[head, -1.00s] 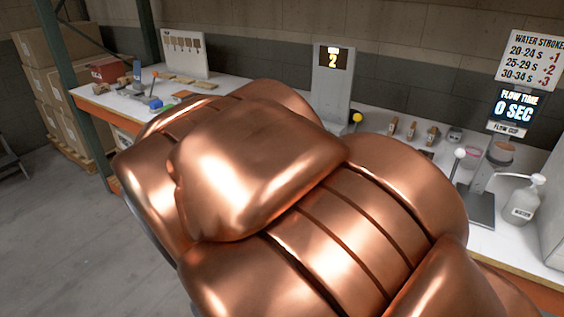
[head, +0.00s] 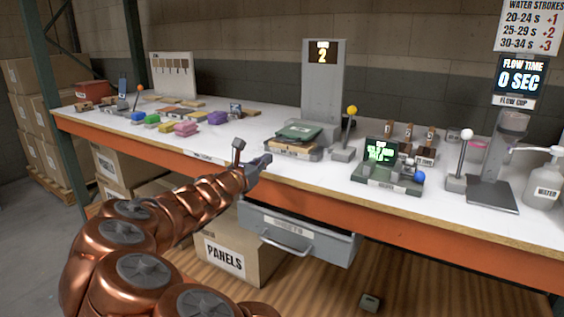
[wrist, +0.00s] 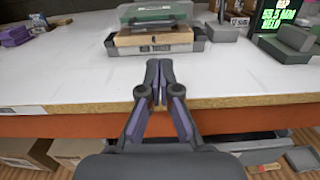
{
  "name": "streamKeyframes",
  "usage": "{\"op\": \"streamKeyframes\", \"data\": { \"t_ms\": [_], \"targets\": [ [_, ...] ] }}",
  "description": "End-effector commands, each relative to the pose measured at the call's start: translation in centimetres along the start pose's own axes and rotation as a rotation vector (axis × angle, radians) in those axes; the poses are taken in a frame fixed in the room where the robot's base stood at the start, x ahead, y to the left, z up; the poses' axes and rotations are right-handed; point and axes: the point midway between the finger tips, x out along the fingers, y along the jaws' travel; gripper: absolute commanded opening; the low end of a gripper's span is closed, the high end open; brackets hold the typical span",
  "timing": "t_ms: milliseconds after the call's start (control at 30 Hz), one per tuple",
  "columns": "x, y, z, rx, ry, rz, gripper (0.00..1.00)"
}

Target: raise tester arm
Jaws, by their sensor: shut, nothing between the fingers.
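A grey tester (head: 325,85) with a tall column and a display reading 2 stands at the middle of the bench. A green block (head: 298,132) sits over a wooden panel (head: 292,148) on its base; both also show at the top of the wrist view, the green block (wrist: 158,15) and panel (wrist: 152,37). A lever with a yellow ball (head: 351,110) stands upright at its right. My gripper (head: 262,165) is in front of the bench edge, apart from the tester. In the wrist view its fingers (wrist: 159,70) are together and empty, pointing at the tester's base.
A green-screen device (head: 382,155) with a blue ball and a white-ball lever (head: 466,136) stand to the right. Coloured blocks (head: 186,128) lie to the left. An open drawer (head: 298,232) juts out below the bench. The white bench top just before the tester is clear.

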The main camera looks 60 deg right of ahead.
Motion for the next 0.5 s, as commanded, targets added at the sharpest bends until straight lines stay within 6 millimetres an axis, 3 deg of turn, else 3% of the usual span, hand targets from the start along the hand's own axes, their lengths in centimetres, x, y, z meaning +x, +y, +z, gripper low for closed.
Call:
{"op": "streamKeyframes", "data": {
  "t_ms": [500],
  "targets": [
    [0.51,0.34,-0.42,-0.023,-0.001,0.009,0.0]
  ]
}}
